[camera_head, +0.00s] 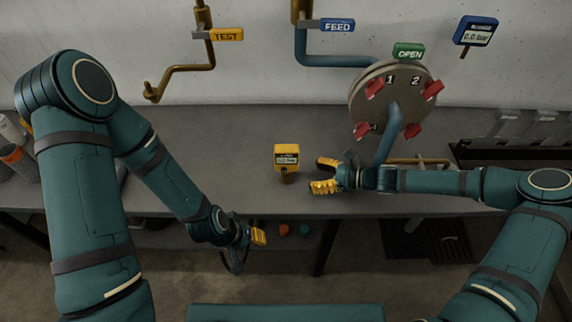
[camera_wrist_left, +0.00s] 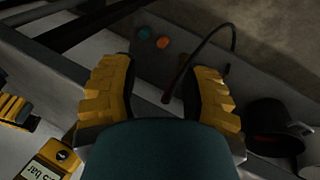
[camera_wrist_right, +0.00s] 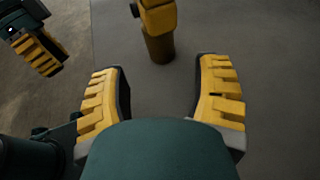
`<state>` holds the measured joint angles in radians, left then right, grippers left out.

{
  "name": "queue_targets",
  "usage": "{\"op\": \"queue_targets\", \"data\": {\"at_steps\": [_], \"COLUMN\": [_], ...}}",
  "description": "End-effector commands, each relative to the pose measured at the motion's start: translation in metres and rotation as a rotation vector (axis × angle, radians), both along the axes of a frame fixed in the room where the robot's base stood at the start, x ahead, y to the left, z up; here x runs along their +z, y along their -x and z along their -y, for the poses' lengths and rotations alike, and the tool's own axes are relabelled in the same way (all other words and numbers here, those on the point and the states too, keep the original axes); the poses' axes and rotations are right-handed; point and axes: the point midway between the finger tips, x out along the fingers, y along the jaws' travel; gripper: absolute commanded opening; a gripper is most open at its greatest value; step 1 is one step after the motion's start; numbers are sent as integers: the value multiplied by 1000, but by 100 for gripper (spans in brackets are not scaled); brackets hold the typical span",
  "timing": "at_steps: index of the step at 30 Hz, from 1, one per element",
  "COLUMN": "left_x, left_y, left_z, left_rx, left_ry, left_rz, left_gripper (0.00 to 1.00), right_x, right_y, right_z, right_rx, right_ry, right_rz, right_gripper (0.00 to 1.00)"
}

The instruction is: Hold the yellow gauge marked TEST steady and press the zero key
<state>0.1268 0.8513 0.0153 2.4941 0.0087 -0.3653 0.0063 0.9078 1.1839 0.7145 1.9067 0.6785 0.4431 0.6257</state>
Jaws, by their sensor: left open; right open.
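The yellow gauge (camera_head: 286,153) stands upright on a short brass stem on the grey bench, near the front. Its small display faces me; its digits and key are too small to read in the head view. Its display end also shows in the left wrist view (camera_wrist_left: 45,167), and its lower body in the right wrist view (camera_wrist_right: 158,18). A yellow TEST tag (camera_head: 227,34) hangs on the brass wall pipe. My right gripper (camera_head: 320,175) is open just right of the gauge, apart from it. My left gripper (camera_head: 245,245) is open and empty at the bench's front edge, left of the gauge.
A round plate (camera_head: 392,100) with red handles stands behind right, under a green OPEN tag (camera_head: 408,51). A blue gauge (camera_head: 475,31) is on the wall, right of the blue FEED tag (camera_head: 338,25). The bench left of the gauge is clear.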

Motion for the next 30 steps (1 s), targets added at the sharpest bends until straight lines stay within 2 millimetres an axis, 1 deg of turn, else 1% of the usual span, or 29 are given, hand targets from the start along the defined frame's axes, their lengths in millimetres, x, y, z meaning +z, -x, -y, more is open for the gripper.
{"op": "queue_targets", "data": {"at_steps": [1, 9, 15, 22, 30], "left_x": [-6, -23, -28, -31, -31], "left_y": [1, 7, 9, 10, 10], "left_z": [0, 1, 2, 2, 2], "left_rx": [-2, -12, -15, -18, -18], "left_ry": [0, 4, 5, 5, 5], "left_rz": [-2, -16, -19, -23, -23], "left_gripper": [47, 47, 47, 47, 47], "right_x": [-5, -16, -22, -26, -26], "right_y": [-1, -11, -18, -23, -24], "right_z": [-7, -40, -63, -77, -79], "right_rx": [3, 3, 3, 3, 2], "right_ry": [-1, 1, 2, 3, 4], "right_rz": [0, 1, -1, 2, 2], "right_gripper": [63, 63, 63, 63, 63]}}
